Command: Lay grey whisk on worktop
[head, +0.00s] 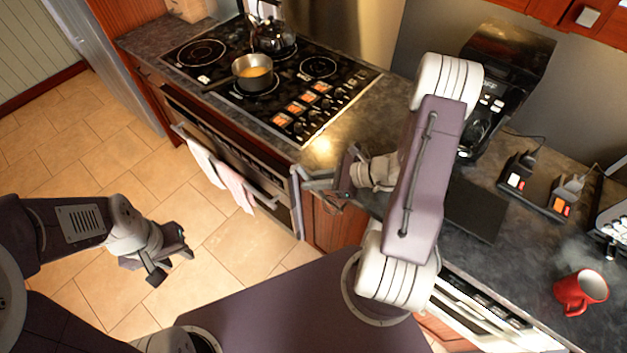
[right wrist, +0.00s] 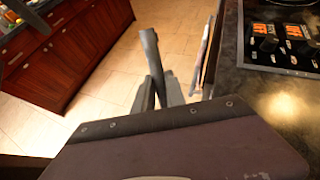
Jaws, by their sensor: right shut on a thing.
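My right gripper (head: 318,183) is at the worktop's front edge, beside the right end of the stove. In the right wrist view its fingers (right wrist: 166,95) are closed on a slim grey handle, which I take to be the grey whisk (right wrist: 150,52). The whisk's wire end cannot be made out. The dark stone worktop (head: 362,118) runs from the stove to the right, partly hidden behind my right arm. It also shows in the right wrist view (right wrist: 262,105). My left gripper (head: 172,262) is open and empty over the tiled floor.
A pot (head: 252,74) and a kettle (head: 274,38) stand on the stove (head: 215,75). A black coffee machine (head: 505,75), small devices on dark bases (head: 540,190) and a red mug (head: 580,292) occupy the right worktop. Bare worktop lies between stove and coffee machine. Towels (head: 232,185) hang below.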

